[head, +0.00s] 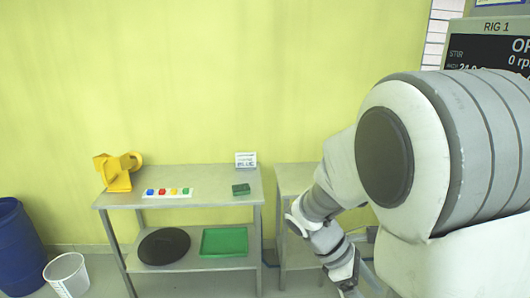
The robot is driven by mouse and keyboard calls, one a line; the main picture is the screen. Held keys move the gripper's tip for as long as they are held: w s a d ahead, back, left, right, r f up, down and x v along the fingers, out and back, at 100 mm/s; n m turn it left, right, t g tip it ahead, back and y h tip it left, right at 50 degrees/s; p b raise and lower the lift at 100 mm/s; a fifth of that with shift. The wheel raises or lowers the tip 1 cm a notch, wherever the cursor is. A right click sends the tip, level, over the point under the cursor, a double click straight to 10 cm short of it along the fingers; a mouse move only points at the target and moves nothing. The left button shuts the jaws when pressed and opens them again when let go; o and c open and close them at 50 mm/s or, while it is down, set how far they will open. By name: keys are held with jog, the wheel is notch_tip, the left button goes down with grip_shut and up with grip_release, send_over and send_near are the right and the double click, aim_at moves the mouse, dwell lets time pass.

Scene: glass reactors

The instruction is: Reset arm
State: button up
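My arm fills the right side of the head view, bent at the elbow, with its forearm and wrist hanging down in front of a second metal table (296,178). The wrist end points down toward the bottom edge of the picture. My gripper's fingers do not show clearly; the end of the arm runs out of the picture at the bottom. I see nothing held.
A blue barrel (18,250), white bin (68,274) and RIG 1 panel (495,45) stand around.

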jog(key=s+a+r+m+t+y, duration=0.3)
jog(key=s+r+m+t, duration=0.1)
jog(key=r+m, duration=0.2)
jog(key=s+a+r+m+t+y, duration=0.4)
jog(key=s+r+m, duration=0.1)
jog(key=r+m, duration=0.2)
jog(key=shift+m+t+y, duration=0.3)
jog(key=shift+m, duration=0.1)
jog(key=shift+a, duration=0.1)
jog(key=c, duration=0.4)
jog(key=shift+c, duration=0.3)
